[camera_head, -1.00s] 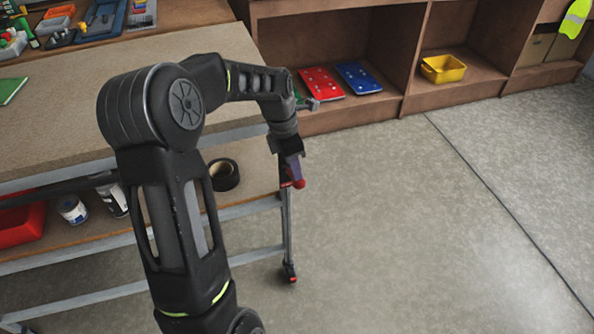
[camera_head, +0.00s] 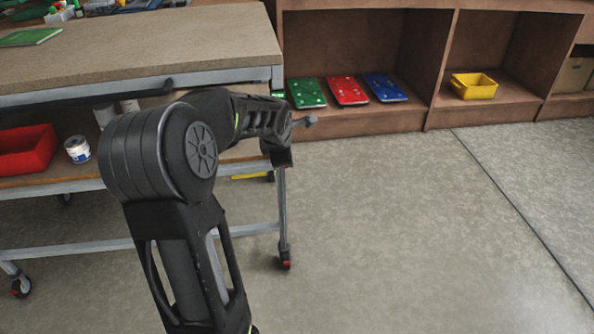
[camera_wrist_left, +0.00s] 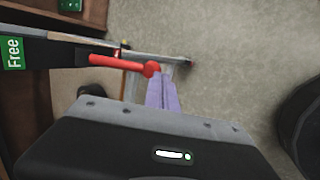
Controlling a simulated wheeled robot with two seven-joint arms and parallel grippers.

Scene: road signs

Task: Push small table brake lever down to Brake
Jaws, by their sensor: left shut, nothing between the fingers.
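The small table (camera_head: 200,45) stands at the left of the head view. Its red brake lever (camera_wrist_left: 118,63) lies roughly level across the wrist view, with a round red knob at its right end. A green "Free" label (camera_wrist_left: 12,52) shows left of the lever. My left gripper (camera_wrist_left: 158,77) has purple fingers, shut and empty, with their tips right at the knob. I cannot tell whether they touch it. In the head view my left arm hides the lever and the fingers. My right gripper is not in view.
A red bin (camera_head: 28,150) and a white can (camera_head: 77,149) are on the table's lower shelf. A wooden shelf (camera_head: 400,120) behind holds green, red and blue plates and a yellow bin (camera_head: 474,86). The floor (camera_head: 400,220) to the right is clear.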

